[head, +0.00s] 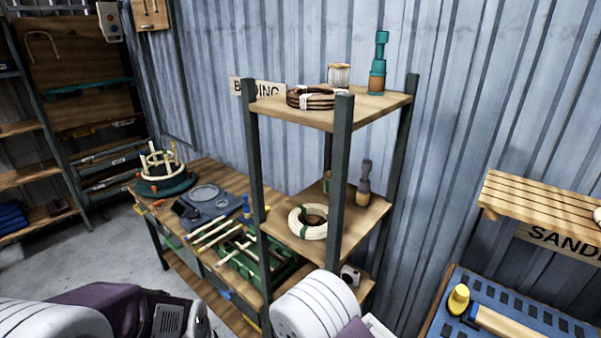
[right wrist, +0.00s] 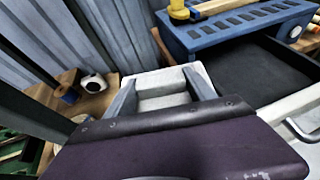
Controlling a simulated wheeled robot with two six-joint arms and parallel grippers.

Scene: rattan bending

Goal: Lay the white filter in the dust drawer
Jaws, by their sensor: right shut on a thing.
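The white filter (right wrist: 160,82) is a pale, shallow block held between the two grey fingers of my right gripper (right wrist: 161,90) in the right wrist view. The dust drawer (right wrist: 262,75) stands open to the right of it, with a dark, bare inside and a pale front with a handle. The filter is at the left of the drawer in that picture; its height relative to the drawer is unclear. In the head view my right gripper is hidden below the frame, and my left arm's fingers do not show.
The blue slotted sanding table (head: 536,320) bears a yellow knob-like piece (head: 459,298). It also shows above the drawer in the wrist view (right wrist: 235,30). An open shelf (head: 388,100) with rattan coils stands beside it, left of the drawer. A workbench (head: 215,168) with tools is farther left.

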